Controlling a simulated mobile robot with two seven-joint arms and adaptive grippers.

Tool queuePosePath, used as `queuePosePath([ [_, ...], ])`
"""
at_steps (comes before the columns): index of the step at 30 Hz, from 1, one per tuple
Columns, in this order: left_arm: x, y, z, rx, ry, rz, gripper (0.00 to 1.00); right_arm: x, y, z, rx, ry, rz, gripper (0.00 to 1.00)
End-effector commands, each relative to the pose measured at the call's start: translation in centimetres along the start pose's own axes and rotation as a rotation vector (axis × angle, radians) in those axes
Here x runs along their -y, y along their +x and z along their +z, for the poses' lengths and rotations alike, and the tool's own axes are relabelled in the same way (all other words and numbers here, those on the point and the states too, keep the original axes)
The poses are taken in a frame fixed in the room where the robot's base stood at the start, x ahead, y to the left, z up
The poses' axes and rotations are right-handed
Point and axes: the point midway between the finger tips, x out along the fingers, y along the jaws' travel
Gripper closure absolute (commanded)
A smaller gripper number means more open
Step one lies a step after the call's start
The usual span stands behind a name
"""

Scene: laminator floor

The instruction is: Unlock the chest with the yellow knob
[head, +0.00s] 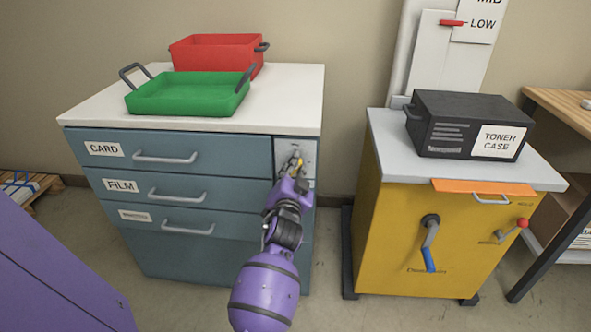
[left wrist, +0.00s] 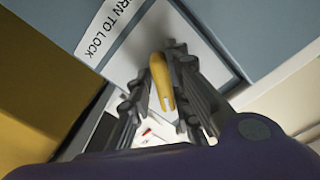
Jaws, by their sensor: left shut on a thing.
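The chest (head: 240,190) is a blue-grey drawer unit with a white top, and its drawers look shut. The yellow knob (left wrist: 160,82) sits on a pale plate at the chest's upper right corner. In the head view the knob (head: 299,164) is mostly hidden by my gripper. My left gripper (head: 295,165) reaches up to the plate and is shut on the knob. In the left wrist view its fingers (left wrist: 162,98) lie on both sides of the knob. A label (left wrist: 103,28) reading "...RN TO LOCK" is beside it. My right gripper is not in view.
A green tray (head: 185,98) and a red bin (head: 215,50) stand on the chest. To the right is a yellow cabinet (head: 390,230) with a blue-handled crank (head: 429,255) and a black toner case (head: 440,135) on top. A floor gap separates chest and cabinet.

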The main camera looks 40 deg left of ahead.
Motion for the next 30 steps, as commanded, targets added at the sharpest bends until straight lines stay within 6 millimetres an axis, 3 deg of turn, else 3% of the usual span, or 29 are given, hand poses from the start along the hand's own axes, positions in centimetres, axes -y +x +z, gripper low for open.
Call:
queuePosePath([
  [1,1.0,0.2,-0.7,-0.011,-0.046,-0.016,1.00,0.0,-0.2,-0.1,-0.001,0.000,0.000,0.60],
  [15,1.1,0.2,-0.6,-0.015,-0.440,-0.015,1.00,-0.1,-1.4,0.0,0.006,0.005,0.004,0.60],
  [30,1.1,0.2,-0.3,-0.014,-0.610,-0.015,1.00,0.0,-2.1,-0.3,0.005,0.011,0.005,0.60],
])
